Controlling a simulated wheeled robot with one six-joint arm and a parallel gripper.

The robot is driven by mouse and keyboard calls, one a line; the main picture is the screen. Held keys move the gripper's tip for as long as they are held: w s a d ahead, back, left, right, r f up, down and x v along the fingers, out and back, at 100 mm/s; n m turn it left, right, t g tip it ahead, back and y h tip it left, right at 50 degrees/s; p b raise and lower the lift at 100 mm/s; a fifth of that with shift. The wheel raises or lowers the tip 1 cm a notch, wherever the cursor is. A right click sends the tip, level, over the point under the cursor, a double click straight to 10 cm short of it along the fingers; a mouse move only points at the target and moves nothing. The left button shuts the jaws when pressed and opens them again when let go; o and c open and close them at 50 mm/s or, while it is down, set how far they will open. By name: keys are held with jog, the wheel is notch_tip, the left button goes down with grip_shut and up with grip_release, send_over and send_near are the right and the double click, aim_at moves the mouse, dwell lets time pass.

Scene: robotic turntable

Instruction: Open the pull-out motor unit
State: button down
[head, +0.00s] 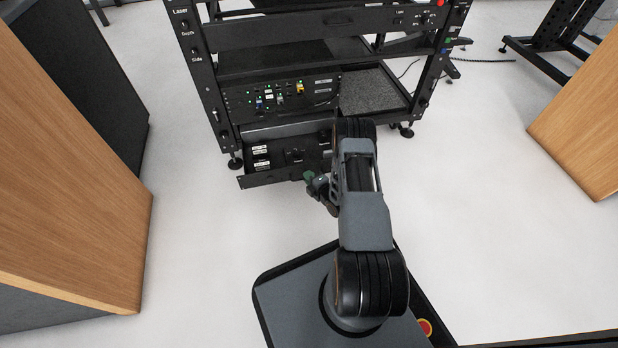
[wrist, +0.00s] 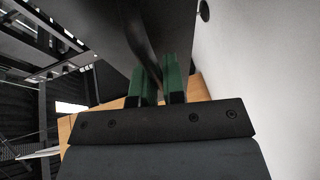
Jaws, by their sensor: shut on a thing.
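The pull-out motor unit (head: 262,180) is a black drawer low in the black rack. It stands partly out of the rack, with its black front panel forward and labelled parts visible inside. My gripper (head: 311,177) is at the right part of that front panel; its green fingertips show there. In the wrist view my gripper (wrist: 160,82) has its two green fingers shut on a dark curved handle (wrist: 146,45) on the flat dark panel (wrist: 104,30). My arm hides the right end of the unit in the head view.
The rack (head: 225,103) holds a panel with cables and small lights (head: 280,95) above the unit. Wood-sided cabinets stand at left (head: 75,170) and right (head: 585,125). The pale floor (head: 205,230) in front of the rack is clear around my base.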

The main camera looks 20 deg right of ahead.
jog(key=shift+w+d, duration=0.2)
jog(key=shift+w, duration=0.7)
jog(key=shift+w+d, duration=0.15)
jog(key=shift+w, duration=0.75)
jog(key=c, duration=1.5)
grip_release()
jog(key=shift+s, duration=0.1)
